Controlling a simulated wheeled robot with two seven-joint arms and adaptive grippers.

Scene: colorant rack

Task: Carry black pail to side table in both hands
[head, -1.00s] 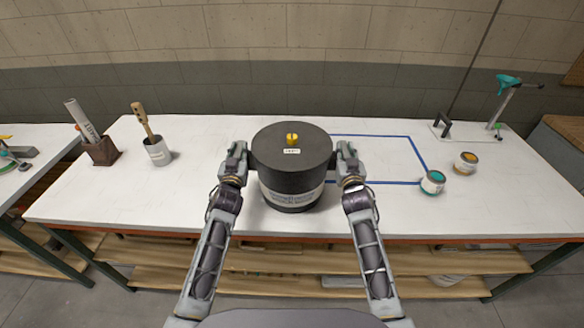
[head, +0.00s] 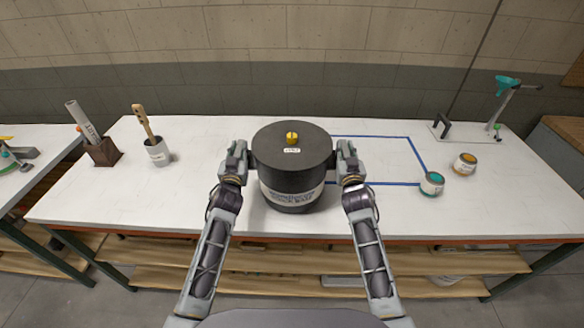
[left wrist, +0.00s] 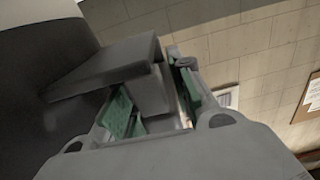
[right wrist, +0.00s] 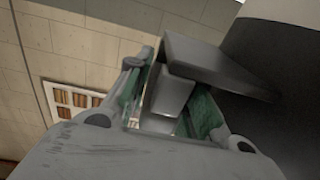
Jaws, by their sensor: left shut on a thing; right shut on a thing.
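The black pail (head: 291,160) has a dark lid with a yellow knob and a pale label band. It is upright, over the near middle of the white workbench; I cannot tell whether its base touches the top. My left gripper (head: 237,155) is shut on the grey side handle at the pail's left, and that handle fills the jaws in the left wrist view (left wrist: 150,95). My right gripper (head: 346,156) is shut on the matching right handle, also seen in the right wrist view (right wrist: 172,95). A separate white-topped table (head: 30,180) stands at the far left, across a gap.
A blue taped outline (head: 380,136) lies on the workbench (head: 215,215) right of the pail. Two small paint cans (head: 431,184) (head: 465,163) and a clamp-like stand (head: 497,105) are further right. A brush pot (head: 158,153) and a brown holder (head: 104,153) are left.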

